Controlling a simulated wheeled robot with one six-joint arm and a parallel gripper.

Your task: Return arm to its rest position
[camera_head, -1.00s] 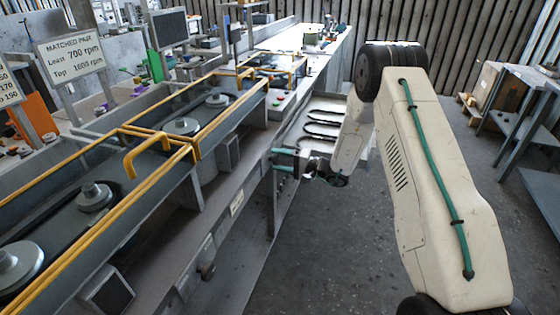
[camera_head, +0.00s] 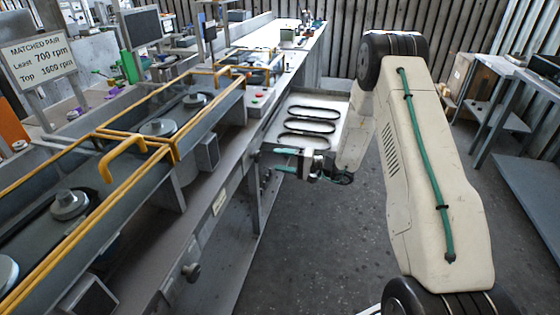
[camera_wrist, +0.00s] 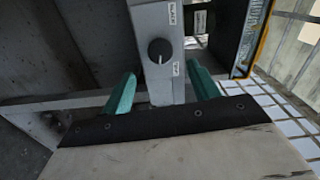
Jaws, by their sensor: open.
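My gripper (camera_head: 284,160) is on the end of my folded arm, in front of the workbench line and beside a tray of belts. It points left toward the bench. In the wrist view its two green fingers (camera_wrist: 162,92) are spread apart with nothing held between them. Beyond the fingers is a grey box with a black knob (camera_wrist: 160,51) and small labels; I cannot tell whether the fingers touch it, but they look apart from it.
A metal tray (camera_head: 343,138) with 3 black belts lies close behind the gripper. The bench with yellow guard rails (camera_head: 150,140) and pulleys (camera_head: 70,204) runs along the left. A shelf stand (camera_head: 490,100) is at the right. The floor (camera_head: 310,255) below the arm is clear.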

